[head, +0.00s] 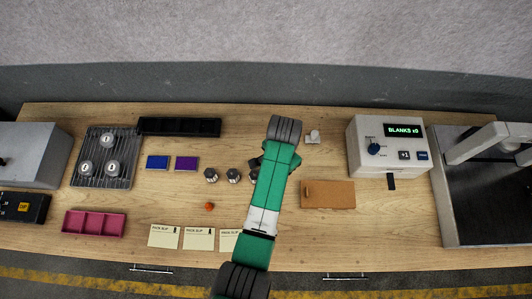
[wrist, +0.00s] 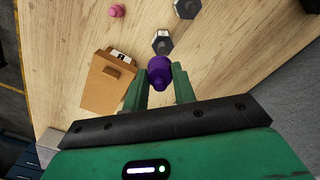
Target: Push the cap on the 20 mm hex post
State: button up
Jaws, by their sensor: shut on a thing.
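My gripper (wrist: 160,88) is shut on a purple cap (wrist: 160,72) held between its green fingers in the wrist view. A grey hex post (wrist: 162,42) with a pale label plate stands just beyond the cap; the cap looks apart from it, though the height gap is unclear. A second hex post (wrist: 186,8) is farther off at the top edge. In the head view, hex posts (head: 211,175) and (head: 233,175) stand in a row left of my arm. My arm largely hides the gripper and the cap there. Post sizes are not readable.
A small orange-red piece (head: 209,206) lies in front of the posts. Blue (head: 157,162) and purple (head: 187,163) pads lie left. A counter box (head: 388,150) stands right.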

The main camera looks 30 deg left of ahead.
jog(key=shift+w+a+r, duration=0.15)
jog(key=shift+w+r, duration=0.1)
jog(key=shift+w, duration=0.05)
jog(key=shift+s+f, duration=0.1)
jog(key=shift+f, duration=0.15)
notch_tip(320, 180, down, 4)
jog(key=b, duration=0.4)
jog(key=shift+b, duration=0.35)
jog(key=shift+f+b, duration=0.5)
jog(key=shift+f, duration=0.4)
jog(key=shift+p, duration=0.45)
jog(key=shift+f, duration=0.65)
dwell(0.5)
